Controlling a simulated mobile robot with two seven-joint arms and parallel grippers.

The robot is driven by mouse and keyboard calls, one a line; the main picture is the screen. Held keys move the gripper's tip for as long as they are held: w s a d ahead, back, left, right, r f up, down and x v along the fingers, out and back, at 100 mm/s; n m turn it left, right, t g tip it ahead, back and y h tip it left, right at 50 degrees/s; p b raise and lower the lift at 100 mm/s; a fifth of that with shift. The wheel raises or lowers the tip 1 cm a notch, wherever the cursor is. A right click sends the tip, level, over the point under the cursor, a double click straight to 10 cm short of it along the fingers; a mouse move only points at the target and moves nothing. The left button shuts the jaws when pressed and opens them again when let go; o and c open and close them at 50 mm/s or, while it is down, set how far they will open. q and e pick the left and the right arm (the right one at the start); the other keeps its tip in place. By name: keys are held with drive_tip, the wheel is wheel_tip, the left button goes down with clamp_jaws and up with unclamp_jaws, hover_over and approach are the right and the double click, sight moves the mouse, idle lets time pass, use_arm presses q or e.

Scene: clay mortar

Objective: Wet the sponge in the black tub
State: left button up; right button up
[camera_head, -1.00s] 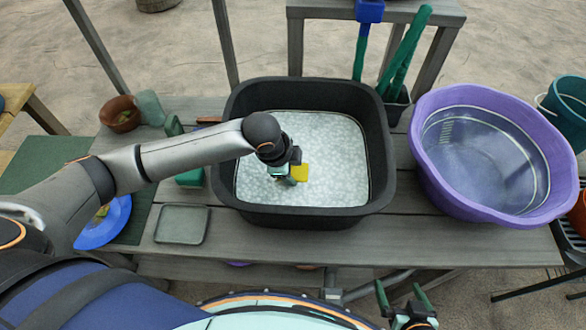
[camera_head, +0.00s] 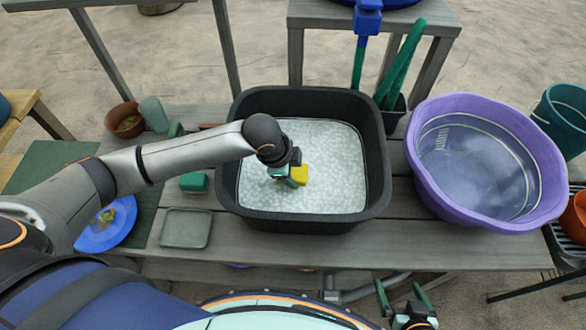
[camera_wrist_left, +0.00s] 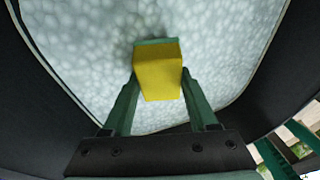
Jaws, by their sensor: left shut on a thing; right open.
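The yellow sponge (camera_head: 300,174) has a green layer on one side. In the left wrist view the sponge (camera_wrist_left: 158,72) sits between the two green fingers of my left gripper (camera_wrist_left: 158,85), which is shut on it. In the head view my left gripper (camera_head: 288,172) is inside the black tub (camera_head: 232,205), over its pale, foamy-looking contents (camera_head: 330,150). I cannot tell whether the sponge touches the surface. My right gripper (camera_head: 405,298) is open and empty at the bottom of the head view, in front of the bench.
A purple basin (camera_head: 420,185) of clear-looking water stands right of the tub. A grey tray (camera_head: 185,228), a green block (camera_head: 193,182), a blue plate (camera_head: 105,230) and a brown pot (camera_head: 124,118) lie left. A holder (camera_head: 394,112) with green-handled tools stands behind the tub.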

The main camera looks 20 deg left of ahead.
sight(293, 171)
use_arm(q)
wheel_tip(293, 171, up, 3)
drive_tip(key=p, duration=0.3)
drive_tip(key=shift+r, duration=0.2)
wheel_tip(293, 171, up, 3)
drive_tip(key=shift+f+p, duration=0.1)
drive_tip(key=shift+p, duration=0.7)
drive_tip(key=shift+w+r, duration=0.1)
drive_tip(key=shift+r, duration=0.2)
wheel_tip(293, 171, up, 7)
drive_tip(key=shift+r, duration=0.15)
